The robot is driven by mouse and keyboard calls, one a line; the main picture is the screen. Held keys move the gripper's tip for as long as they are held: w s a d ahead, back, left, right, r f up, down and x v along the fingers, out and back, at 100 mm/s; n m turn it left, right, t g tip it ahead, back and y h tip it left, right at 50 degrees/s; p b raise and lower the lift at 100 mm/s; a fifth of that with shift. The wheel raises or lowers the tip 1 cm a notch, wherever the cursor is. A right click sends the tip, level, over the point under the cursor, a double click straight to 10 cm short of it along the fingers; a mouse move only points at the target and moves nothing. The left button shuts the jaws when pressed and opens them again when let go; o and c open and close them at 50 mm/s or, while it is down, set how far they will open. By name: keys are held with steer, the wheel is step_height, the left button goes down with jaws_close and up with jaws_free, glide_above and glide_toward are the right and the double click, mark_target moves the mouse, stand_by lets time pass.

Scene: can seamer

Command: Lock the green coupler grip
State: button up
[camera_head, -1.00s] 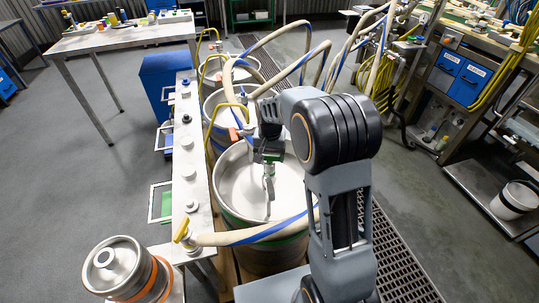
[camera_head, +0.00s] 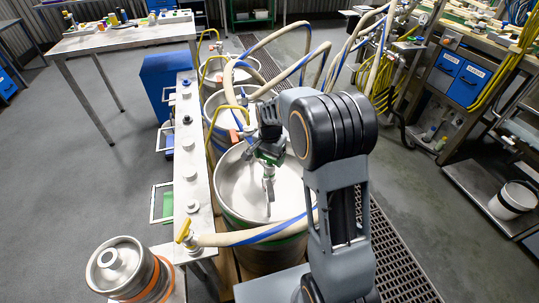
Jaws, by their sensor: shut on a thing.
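The nearest keg (camera_head: 232,187), silver with a green band, stands below my arm. A slim metal coupler part (camera_head: 269,190) rises over the keg's top, under my gripper. My gripper (camera_head: 267,163) is shut on the green coupler grip (camera_head: 268,157), of which only a small green patch shows. The fingers and most of the grip are small and partly hidden by my gripper's dark body. I cannot tell the grip's exact angle or whether it is latched.
A cream hose with a blue stripe (camera_head: 262,231) crosses the keg's near side. A narrow bench with white knobs (camera_head: 191,174) runs along the left. More kegs with arching hoses stand behind. A floor grate (camera_head: 398,255) lies to the right.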

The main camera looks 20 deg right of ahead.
mark_target(269, 157)
steer(key=shift+m+p, duration=0.45)
steer(key=shift+m, duration=1.65)
steer(key=o, duration=0.9)
step_height(269, 157, up, 14)
steer(key=shift+f+p, duration=0.1)
steer(key=shift+p, duration=0.7)
